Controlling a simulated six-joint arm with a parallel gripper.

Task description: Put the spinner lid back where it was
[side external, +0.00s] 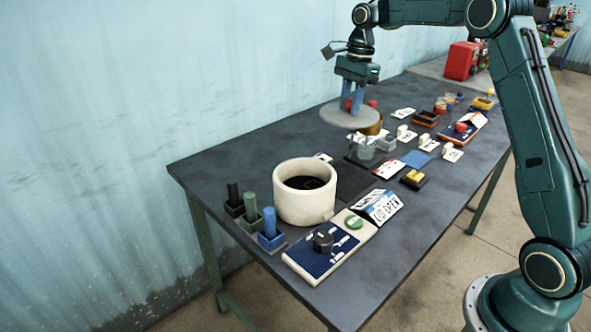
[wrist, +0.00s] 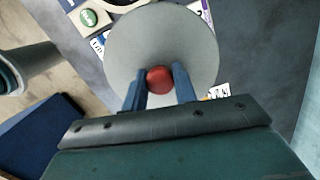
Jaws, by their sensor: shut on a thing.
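The spinner lid (side external: 335,117) is a flat grey disc with a red knob. My gripper (side external: 352,104) is shut on the knob and holds the lid about level above the table, toward the back by the wall. In the wrist view the lid (wrist: 160,35) fills the upper middle, and the red knob (wrist: 159,79) sits between the blue fingers of my gripper (wrist: 160,82). The spinner is a cream-white round tub (side external: 303,206) near the front of the table. Its top is open and its inside is dark. The lid is well apart from it, farther back.
A control panel (side external: 318,262) with a black knob and green button stands before the tub, beside a "LID OPEN" sign (side external: 380,207). Black, green and blue handles in holders (side external: 268,222) stand left of it.

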